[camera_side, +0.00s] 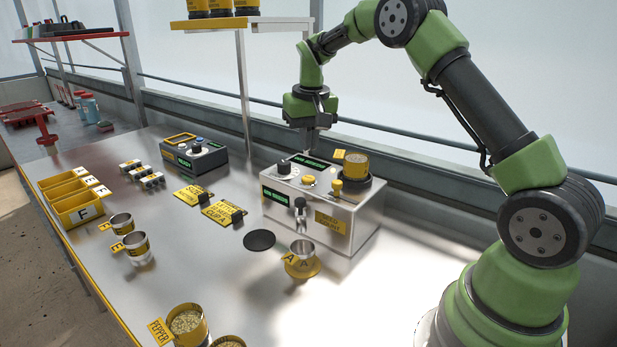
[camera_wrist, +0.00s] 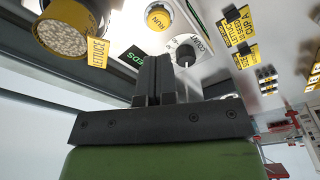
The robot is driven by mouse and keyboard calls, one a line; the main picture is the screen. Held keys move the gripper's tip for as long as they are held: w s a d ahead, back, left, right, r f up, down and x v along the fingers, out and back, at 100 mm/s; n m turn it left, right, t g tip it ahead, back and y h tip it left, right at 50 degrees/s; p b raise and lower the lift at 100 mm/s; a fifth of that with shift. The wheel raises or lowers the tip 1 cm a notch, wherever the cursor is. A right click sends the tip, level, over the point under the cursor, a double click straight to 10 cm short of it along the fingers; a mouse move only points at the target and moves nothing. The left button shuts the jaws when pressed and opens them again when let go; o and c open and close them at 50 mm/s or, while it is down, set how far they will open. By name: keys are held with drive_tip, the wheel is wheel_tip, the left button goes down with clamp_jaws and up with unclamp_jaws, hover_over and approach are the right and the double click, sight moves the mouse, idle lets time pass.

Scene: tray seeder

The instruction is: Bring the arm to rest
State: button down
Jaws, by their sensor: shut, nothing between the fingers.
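My gripper (camera_side: 311,128) is shut and empty. In the wrist view the two dark fingers of my gripper (camera_wrist: 154,62) are pressed together. Beyond them show a yellow RUN button (camera_wrist: 158,18), a COUNT knob (camera_wrist: 185,54) and part of a green display (camera_wrist: 132,56). I cannot tell the exact gap between the fingertips and the machine's top.
A lettuce seed cup (camera_side: 356,165) sits on the machine. Cup A (camera_side: 302,252) stands in front, beside a black disc (camera_side: 259,240). A control box (camera_side: 195,155), label cards (camera_side: 224,212), yellow bins (camera_side: 80,210) and pepper cups (camera_side: 186,322) occupy the bench. A shelf (camera_side: 209,23) hangs behind.

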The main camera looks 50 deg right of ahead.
drive_tip(key=shift+r, duration=0.65)
drive_tip(key=s+a+r+n+t+y, duration=0.1)
drive_tip(key=s+a+r+t, duration=0.2)
drive_tip(key=s+a+r, duration=0.7)
drive_tip(key=s+a+n+t+y, duration=0.1)
drive_tip(key=s+a+t, duration=0.2)
drive_tip(key=s, duration=1.2)
drive_tip(key=a, duration=0.3)
drive_tip(key=shift+y, duration=0.4)
drive_tip(key=shift+d+r, duration=0.1)
